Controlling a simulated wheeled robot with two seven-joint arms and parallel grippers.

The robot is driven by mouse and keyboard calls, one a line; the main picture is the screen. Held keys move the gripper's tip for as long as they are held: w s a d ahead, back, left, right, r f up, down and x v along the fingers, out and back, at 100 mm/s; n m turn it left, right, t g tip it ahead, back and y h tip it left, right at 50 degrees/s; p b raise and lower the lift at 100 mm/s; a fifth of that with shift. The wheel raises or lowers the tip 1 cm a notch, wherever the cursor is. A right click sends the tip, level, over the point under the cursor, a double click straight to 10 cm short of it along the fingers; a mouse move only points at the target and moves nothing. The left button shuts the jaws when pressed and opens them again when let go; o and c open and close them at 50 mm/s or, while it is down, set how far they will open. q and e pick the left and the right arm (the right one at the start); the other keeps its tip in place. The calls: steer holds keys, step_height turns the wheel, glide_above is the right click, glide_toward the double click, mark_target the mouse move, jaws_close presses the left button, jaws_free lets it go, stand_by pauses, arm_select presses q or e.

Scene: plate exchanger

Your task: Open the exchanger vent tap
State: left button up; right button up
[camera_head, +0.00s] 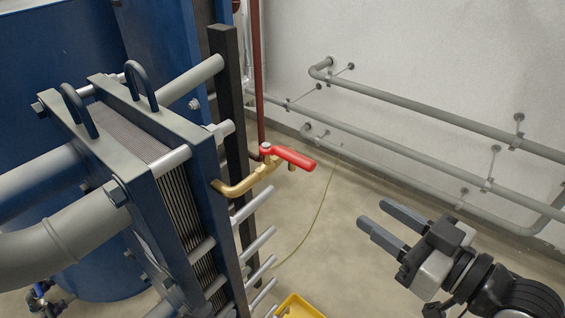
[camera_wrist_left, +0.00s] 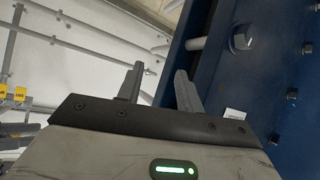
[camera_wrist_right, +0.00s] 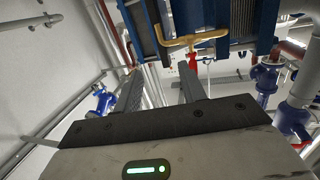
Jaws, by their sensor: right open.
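The vent tap has a red lever handle (camera_head: 290,157) on a brass pipe (camera_head: 238,187) that sticks out of the exchanger's blue frame plate. The lever points to the right in the head view. My right gripper (camera_head: 372,212) is open and empty, to the right of the tap and below it in the picture, clear of it. In the right wrist view, the red handle (camera_wrist_right: 192,60) shows just beyond the right finger, with the brass pipe (camera_wrist_right: 200,38) above it. My left gripper (camera_wrist_left: 160,69) is open and empty beside a blue plate; it is outside the head view.
The plate exchanger (camera_head: 196,148) fills the left, with grey tie rods (camera_head: 258,243) jutting right below the tap. A dark post (camera_head: 229,100) stands behind the tap. Grey pipes (camera_head: 430,122) run along the wall. A yellow tray (camera_head: 300,306) is at the bottom.

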step_height(320, 180, up, 6)
steer(key=s+a+n+g+y+b, duration=0.1)
steer(key=s+a+n+g+y, duration=0.1)
steer(key=n+y, duration=0.1)
steer(key=p, duration=0.4)
glide_toward(279, 148)
steer(key=x, duration=0.7)
steer(key=shift+w+f, duration=0.15)
steer(key=shift+w, duration=0.15)
steer(key=shift+w+a, duration=0.3)
steer(key=shift+a, duration=0.15)
arm_select(q)
steer(key=shift+r, duration=0.45)
steer(key=shift+f, duration=0.1)
arm_select(e)
jaws_close()
